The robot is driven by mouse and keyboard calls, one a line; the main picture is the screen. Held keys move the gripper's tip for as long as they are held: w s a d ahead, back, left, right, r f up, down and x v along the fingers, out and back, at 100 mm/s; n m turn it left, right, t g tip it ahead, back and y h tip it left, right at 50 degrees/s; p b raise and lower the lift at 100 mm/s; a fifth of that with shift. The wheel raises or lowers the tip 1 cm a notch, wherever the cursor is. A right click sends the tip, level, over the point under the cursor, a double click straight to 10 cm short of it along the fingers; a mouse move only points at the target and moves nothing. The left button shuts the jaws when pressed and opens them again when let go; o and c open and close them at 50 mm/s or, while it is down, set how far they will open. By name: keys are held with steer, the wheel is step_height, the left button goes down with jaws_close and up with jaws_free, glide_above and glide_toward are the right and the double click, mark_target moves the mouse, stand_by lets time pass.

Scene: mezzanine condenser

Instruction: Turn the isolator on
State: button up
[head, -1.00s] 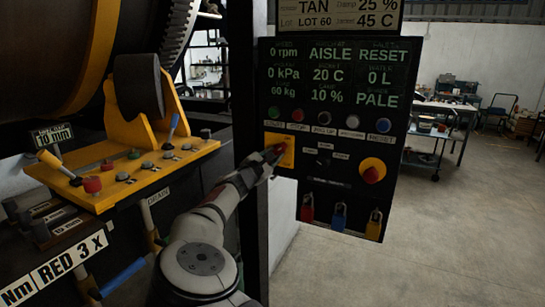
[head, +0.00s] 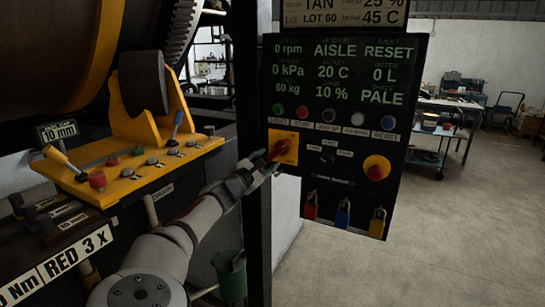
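The isolator is a red rotary handle (head: 279,149) on a yellow square plate (head: 290,154), at the left edge of the black control panel (head: 345,185) in the head view. The handle looks slanted, from lower left to upper right. My gripper (head: 268,166) is at the lower left of the handle, close to the plate's left edge. Whether its fingertips touch the handle is too small to tell. The finger gap is also too small to make out.
The panel has a row of coloured buttons (head: 330,116), a red knob on a yellow disc (head: 376,169) and hanging padlocks (head: 343,214). A dark post (head: 258,240) stands left of it. A yellow lever bench (head: 130,172) is at left.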

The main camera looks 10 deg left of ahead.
steer(key=shift+v, duration=2.2)
steer(key=d+m+g+h, duration=0.25)
steer(key=d+m, duration=0.25)
steer(key=d, duration=0.7)
steer(key=s+d+f+m+g+y, duration=0.15)
steer(key=s+d+m+g, duration=0.35)
steer(key=d, duration=0.6)
steer(key=s+d+f+m+g, duration=0.2)
steer(key=s+d+m+g, duration=0.35)
steer(key=d, duration=0.55)
steer(key=s+r+m+y, duration=0.2)
steer(key=s+r, duration=0.1)
steer(key=s, duration=0.8)
steer(key=s+a+r+m+t+y, duration=0.1)
steer(key=s+r+m+y, duration=0.1)
steer(key=s, duration=0.9)
steer(key=s+r+m+y, duration=0.3)
steer(key=s+r, duration=0.2)
steer(key=s, duration=0.7)
steer(key=shift+a+r+m+t+b, duration=0.2)
steer(key=shift+a+m+t+b, duration=0.1)
steer(key=shift+a+m+b, duration=0.05)
